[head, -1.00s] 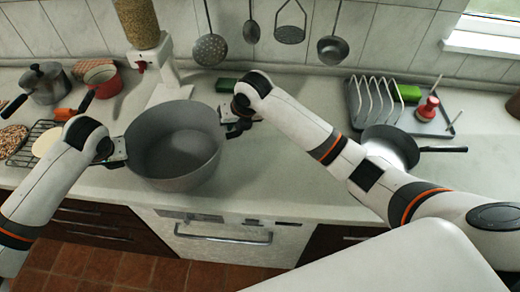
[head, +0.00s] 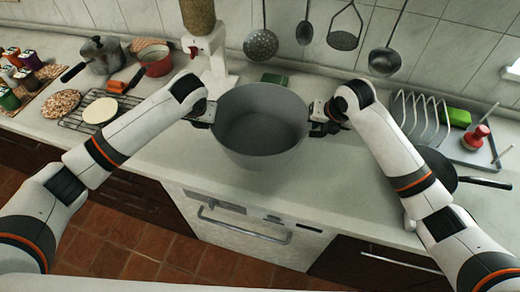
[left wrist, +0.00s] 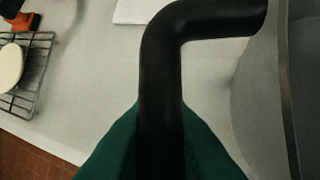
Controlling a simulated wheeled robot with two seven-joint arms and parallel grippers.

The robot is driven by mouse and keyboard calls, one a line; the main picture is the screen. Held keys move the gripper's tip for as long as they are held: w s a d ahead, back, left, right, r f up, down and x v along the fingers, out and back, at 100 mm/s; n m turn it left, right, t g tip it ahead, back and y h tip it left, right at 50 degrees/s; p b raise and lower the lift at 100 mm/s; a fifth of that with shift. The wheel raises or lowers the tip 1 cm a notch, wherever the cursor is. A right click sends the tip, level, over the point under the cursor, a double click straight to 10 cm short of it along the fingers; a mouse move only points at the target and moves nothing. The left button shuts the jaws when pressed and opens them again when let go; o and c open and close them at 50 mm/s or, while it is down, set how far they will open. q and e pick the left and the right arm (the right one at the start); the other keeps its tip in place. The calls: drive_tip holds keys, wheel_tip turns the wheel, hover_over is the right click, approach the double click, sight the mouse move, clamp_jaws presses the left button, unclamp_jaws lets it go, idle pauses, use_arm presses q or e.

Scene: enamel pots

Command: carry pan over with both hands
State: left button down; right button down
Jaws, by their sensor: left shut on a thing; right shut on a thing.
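The pan is a large, deep grey pot (head: 262,158) in the middle of the head view, upright, with its inside looking empty. My left gripper (head: 208,116) is at its left side and my right gripper (head: 322,120) at its right side. In the left wrist view, the green fingertips (left wrist: 160,150) are shut on a black handle (left wrist: 170,50) that bends toward the pot wall (left wrist: 270,100). The right gripper's handle is mostly hidden by the gripper. I cannot tell whether the pot's bottom touches the counter.
A dispenser (head: 213,52) stands behind left of the pot, a green block (head: 273,79) behind it. At right are a dish rack (head: 420,115) and a black frying pan (head: 437,172). At left are a wire rack (head: 95,112), a red pot (head: 155,62) and a lidded pot (head: 102,55).

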use_arm(q)
drive_tip(key=shift+a+f, duration=0.1)
use_arm(e)
drive_tip(key=shift+d+f, duration=0.1)
drive_tip(key=shift+d, duration=0.05)
